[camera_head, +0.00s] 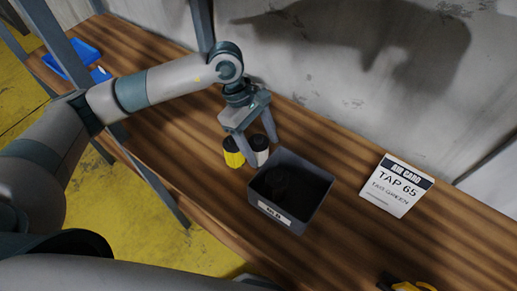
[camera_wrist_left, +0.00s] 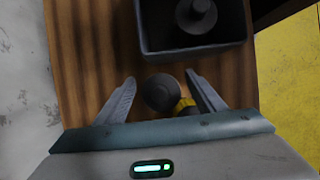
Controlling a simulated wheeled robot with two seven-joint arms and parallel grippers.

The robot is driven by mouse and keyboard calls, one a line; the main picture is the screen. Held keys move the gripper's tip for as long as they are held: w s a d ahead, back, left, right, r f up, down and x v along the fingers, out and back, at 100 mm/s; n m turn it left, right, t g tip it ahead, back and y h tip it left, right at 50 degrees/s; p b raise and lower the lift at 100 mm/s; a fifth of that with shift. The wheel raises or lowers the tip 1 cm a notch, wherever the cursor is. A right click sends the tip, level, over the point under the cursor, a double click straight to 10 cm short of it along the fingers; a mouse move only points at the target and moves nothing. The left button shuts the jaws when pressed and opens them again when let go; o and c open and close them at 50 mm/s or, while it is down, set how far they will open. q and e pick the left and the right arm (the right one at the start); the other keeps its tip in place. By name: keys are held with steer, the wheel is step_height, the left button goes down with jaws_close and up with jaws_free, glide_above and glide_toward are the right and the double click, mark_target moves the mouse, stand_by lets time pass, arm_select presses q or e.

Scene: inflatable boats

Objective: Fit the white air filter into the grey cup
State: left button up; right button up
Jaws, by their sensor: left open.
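A white air filter with a dark top (camera_head: 261,150) stands upright on the wooden table. In the left wrist view its dark round top (camera_wrist_left: 162,92) lies between my fingers. My left gripper (camera_head: 263,152) points down over it, open, one finger on each side; it also shows in the left wrist view (camera_wrist_left: 160,80). I cannot tell whether a finger touches the filter. A grey open box (camera_head: 310,208) stands close by. Inside it is a dark, stepped round thing (camera_wrist_left: 196,16), in shadow. No separate grey cup can be made out clearly. My right gripper is not in view.
A yellow, dark-topped cylinder (camera_head: 232,153) stands left of the filter, close to one finger. A sign reading TAP 65 (camera_head: 397,187) is to the right. A blue tray (camera_head: 72,60) is far left. A yellow and black thing (camera_head: 405,286) is at bottom right. A wall runs behind.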

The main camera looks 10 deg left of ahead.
arm_select(q)
steer(key=shift+x, duration=0.8)
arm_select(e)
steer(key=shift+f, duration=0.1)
arm_select(q)
steer(key=shift+c, duration=0.5)
steer(key=shift+r, duration=0.1)
steer(key=c, duration=1.1)
steer(key=shift+c, duration=0.2)
